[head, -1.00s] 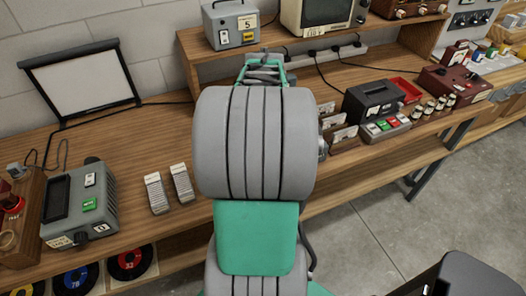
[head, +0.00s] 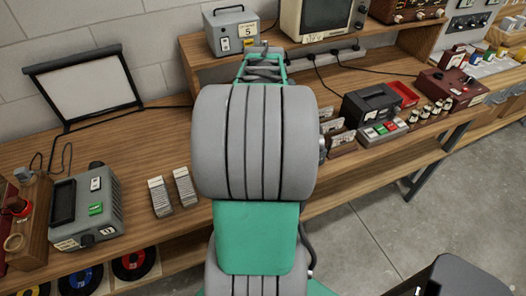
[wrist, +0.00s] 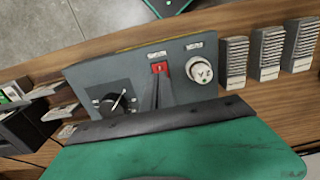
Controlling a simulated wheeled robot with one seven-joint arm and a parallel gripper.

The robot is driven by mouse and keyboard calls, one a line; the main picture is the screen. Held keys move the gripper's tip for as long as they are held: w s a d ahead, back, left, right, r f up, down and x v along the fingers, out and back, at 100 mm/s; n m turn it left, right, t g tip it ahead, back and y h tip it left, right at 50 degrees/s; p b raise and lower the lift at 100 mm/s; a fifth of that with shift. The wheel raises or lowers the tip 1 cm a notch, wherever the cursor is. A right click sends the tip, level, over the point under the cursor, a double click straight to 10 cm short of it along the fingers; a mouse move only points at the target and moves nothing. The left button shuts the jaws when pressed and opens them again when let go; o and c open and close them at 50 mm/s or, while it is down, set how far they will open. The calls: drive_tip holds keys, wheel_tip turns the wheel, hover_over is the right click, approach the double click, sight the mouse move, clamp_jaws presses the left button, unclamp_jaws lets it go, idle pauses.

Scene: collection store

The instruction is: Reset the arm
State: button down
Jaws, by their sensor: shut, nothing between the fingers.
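My arm fills the middle of the head view, and its grey and green links hide the end of my gripper there. In the wrist view my gripper (wrist: 158,80) shows as two dark, narrow fingers close together, shut and empty. They are in front of a grey control box (wrist: 125,85) with a black knob, a red switch and a round white fitting. I cannot tell whether the fingertips touch the box. The green body of my gripper covers the bottom of the wrist view.
A wooden bench (head: 130,135) runs along the wall. It holds a grey device (head: 88,210) at left, card stacks (head: 172,192), a black case (head: 373,105) and a red box (head: 452,88). A shelf above carries a grey box (head: 231,30) and a monitor (head: 318,15). Open floor (head: 400,225) lies at right.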

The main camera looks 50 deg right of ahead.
wheel_tip(320, 180, up, 2)
drive_tip(key=shift+r+p, duration=0.2)
drive_tip(key=shift+p, duration=0.4)
